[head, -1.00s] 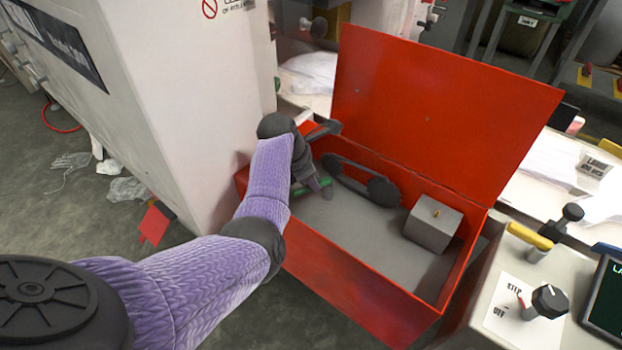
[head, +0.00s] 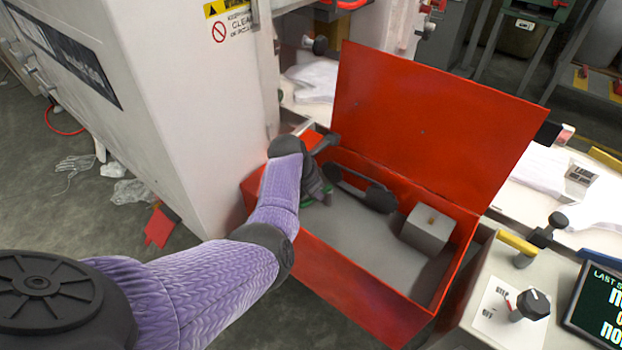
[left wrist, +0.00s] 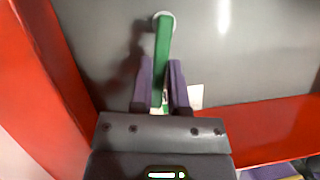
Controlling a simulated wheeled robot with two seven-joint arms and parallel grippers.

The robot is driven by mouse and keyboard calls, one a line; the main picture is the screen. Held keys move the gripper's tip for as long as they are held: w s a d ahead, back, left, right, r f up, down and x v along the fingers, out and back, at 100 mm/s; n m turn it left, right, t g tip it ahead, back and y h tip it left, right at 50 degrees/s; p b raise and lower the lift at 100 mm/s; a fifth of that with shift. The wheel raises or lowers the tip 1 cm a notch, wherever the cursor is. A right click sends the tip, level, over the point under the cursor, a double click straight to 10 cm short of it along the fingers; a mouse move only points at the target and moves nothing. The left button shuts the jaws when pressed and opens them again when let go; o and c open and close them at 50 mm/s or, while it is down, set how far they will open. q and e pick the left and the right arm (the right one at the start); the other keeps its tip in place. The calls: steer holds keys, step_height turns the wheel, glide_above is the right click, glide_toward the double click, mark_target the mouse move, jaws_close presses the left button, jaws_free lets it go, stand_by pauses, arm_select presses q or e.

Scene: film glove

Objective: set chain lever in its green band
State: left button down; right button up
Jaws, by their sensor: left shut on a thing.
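A green lever (left wrist: 163,40) with a pale round end shows in the left wrist view. It runs between the two purple fingers of my left gripper (left wrist: 161,66), which is shut on it. In the head view this gripper (head: 322,195) reaches down into the left end of an open red box (head: 352,275), and only a little green (head: 306,204) shows beside it. The arm and fingers hide most of the lever there. I cannot make out a separate green band or the lever's setting. My right gripper is not in view.
The red lid (head: 430,125) stands open behind the box. A white cabinet (head: 190,100) stands close on the left; a control panel with a black knob (head: 532,304) is on the right.

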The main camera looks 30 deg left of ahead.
arm_select(q)
steer(key=shift+s+d+r+n+p, duration=0.1)
steer(key=shift+d+r+n+p, duration=0.3)
steer(key=shift+n+p, duration=0.25)
steer(key=shift+f+n+y, duration=0.2)
steer(key=shift+n+y, duration=0.2)
steer(key=shift+n, duration=0.05)
steer(key=shift+d+f, duration=0.1)
steer(key=shift+f, duration=0.05)
steer(key=shift+n, duration=0.3)
steer(key=c, duration=0.9)
jaws_free()
steer(key=o, duration=0.3)
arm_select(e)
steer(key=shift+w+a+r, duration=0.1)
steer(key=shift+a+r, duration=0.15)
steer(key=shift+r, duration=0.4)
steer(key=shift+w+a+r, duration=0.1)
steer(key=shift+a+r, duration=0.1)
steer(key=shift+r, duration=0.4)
